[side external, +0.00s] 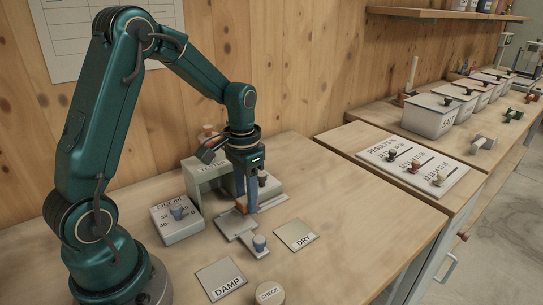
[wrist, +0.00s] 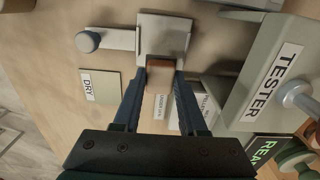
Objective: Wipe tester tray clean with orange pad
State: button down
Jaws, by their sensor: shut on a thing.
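My gripper (side external: 243,204) points down at the front of the tester (side external: 208,178). It is shut on the orange pad, a small brown-orange block seen between the fingertips (wrist: 160,75) in the wrist view (wrist: 161,68). The grey tester tray (side external: 236,222) lies just below and in front of the gripper; it also shows in the wrist view (wrist: 165,28). The pad is at the tray's edge nearest the tester; I cannot tell whether it touches. A flat arm with a blue-grey knob (side external: 260,242) extends from the tray. The tray surface is too small to judge for residue.
A DRY plate (side external: 297,235) lies right of the tray, a DAMP plate (side external: 221,279) and round CHECK button (side external: 269,293) in front. A dial box (side external: 177,219) stands left. A results board (side external: 413,166) and lidded bins (side external: 432,116) are further right. The bench's right front is clear.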

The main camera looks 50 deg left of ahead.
aim_at(222, 229)
jog(key=shift+f, duration=0.45)
jog(key=shift+s+f, duration=0.1)
jog(key=shift+f, duration=0.6)
jog(key=shift+s+r, duration=0.25)
jog(key=shift+s, duration=0.2)
jog(key=shift+s+f, duration=0.15)
jog(key=shift+s, duration=2.45)
jog(key=shift+w, duration=3.1)
notch_tip(222, 229, up, 2)
jog(key=shift+w+r, duration=0.15)
jog(key=shift+r, duration=2.95)
